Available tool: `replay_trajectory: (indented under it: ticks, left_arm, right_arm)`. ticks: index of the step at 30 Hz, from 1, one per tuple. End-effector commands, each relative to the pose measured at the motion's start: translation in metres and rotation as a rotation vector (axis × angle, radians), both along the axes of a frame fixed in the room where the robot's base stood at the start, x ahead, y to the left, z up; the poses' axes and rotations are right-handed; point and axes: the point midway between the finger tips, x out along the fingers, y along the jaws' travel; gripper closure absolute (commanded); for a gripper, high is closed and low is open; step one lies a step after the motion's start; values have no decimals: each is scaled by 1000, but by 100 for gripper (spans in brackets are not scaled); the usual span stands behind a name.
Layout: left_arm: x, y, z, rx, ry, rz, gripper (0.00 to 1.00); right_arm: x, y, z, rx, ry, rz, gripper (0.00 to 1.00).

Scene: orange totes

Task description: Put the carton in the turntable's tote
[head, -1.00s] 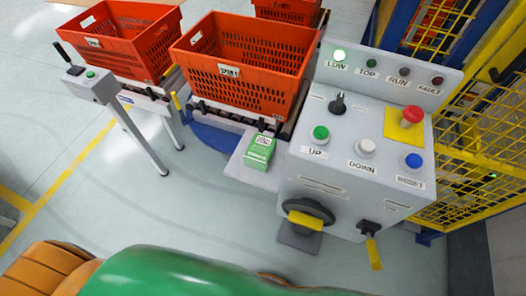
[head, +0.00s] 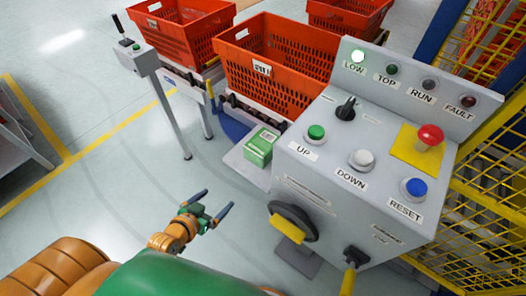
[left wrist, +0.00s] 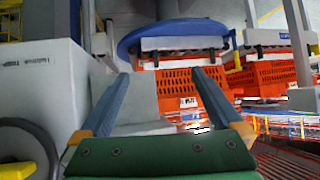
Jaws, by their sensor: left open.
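The green carton (head: 261,146) stands on a light grey shelf (head: 237,161) at the left side of the control box. The turntable's orange tote (head: 268,72) is just behind it, on rollers above the blue turntable (head: 232,124). In the left wrist view the turntable (left wrist: 180,32) and orange totes show upside down; I cannot make out the carton there. My left gripper (head: 217,203) is open and empty, in front of and to the left of the carton, apart from it. Its two fingers (left wrist: 160,78) are spread in the left wrist view. My right gripper is not in view.
The grey control box (head: 335,180) with buttons and a black handwheel (head: 292,222) stands right of the carton. Another orange tote (head: 180,35) is at the left, near a grey lever post (head: 137,58). Yellow mesh fencing (head: 490,205) is at the right. The floor at left is open.

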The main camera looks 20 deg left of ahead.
Motion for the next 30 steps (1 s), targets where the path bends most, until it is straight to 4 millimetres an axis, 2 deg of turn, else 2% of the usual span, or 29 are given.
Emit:
replay_trajectory:
  ticks: [1,3,6,9,11,15,21,26,30]
  left_arm:
    - [13,-5,19,-15,-76,-28,0]
    - [27,-17,59,-45,-189,-72,0]
    - [37,-38,111,-93,-320,-141,0]
    - [37,-55,149,-130,-408,-195,0]
    - [39,-60,160,-144,-432,-209,0]
    - [61,-70,164,-148,-444,-212,0]
    - [92,-80,156,-147,-441,-210,0]
    - [106,-86,153,-147,-439,-211,0]
    - [133,-97,147,-148,-438,-212,0]
  right_arm:
    - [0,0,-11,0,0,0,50]
    - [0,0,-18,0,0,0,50]
    - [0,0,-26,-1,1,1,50]
    - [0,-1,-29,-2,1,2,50]
    - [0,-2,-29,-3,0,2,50]
    - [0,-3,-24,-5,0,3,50]
    - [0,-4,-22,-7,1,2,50]
    - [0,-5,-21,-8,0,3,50]
    - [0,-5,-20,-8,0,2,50]
